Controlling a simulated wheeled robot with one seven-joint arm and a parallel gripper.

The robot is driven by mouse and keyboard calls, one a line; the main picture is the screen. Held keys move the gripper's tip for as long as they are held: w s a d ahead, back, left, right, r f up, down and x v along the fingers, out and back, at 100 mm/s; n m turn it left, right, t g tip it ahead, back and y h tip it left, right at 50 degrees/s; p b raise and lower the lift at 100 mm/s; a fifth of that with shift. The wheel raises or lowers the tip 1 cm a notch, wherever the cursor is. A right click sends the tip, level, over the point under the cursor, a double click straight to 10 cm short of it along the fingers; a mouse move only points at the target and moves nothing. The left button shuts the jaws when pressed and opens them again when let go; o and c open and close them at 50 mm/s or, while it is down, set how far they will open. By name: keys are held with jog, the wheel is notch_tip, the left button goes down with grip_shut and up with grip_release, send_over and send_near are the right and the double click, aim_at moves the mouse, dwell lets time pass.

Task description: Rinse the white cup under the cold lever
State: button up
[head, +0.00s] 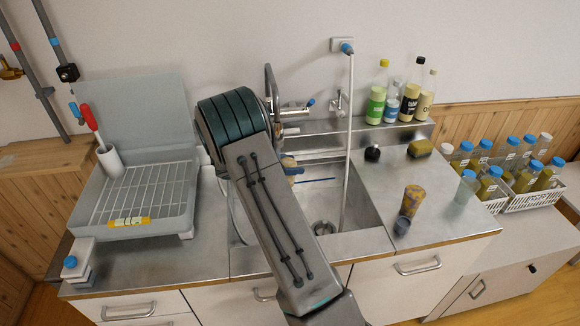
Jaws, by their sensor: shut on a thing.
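My arm reaches over the sink (350,215) and its wrist hides my gripper, so I do not see the fingers or what is between them. I cannot make out the white cup to be rinsed. A metal tap (293,111) stands behind the sink, partly hidden by my arm. A blue-tipped lever (310,102) shows at its right side; I see no red one there. A small tan and blue thing (291,168) shows at the right edge of my arm over the sink; I cannot tell what it is.
A drying rack (135,190) stands left, with a white holder (110,160) and red-handled brush. A white hose (349,140) hangs into the sink. Several bottles (376,103) stand behind.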

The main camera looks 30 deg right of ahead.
jog(key=shift+d, duration=0.15)
jog(key=shift+w+d, duration=0.1)
jog(key=shift+d, duration=0.35)
jog(key=shift+a, duration=0.15)
jog(key=shift+a, duration=0.45)
jog(key=shift+d, duration=0.15)
jog(key=shift+d, duration=0.45)
jog(key=shift+a, duration=0.15)
jog(key=shift+a, duration=0.45)
jog(key=shift+d, duration=0.15)
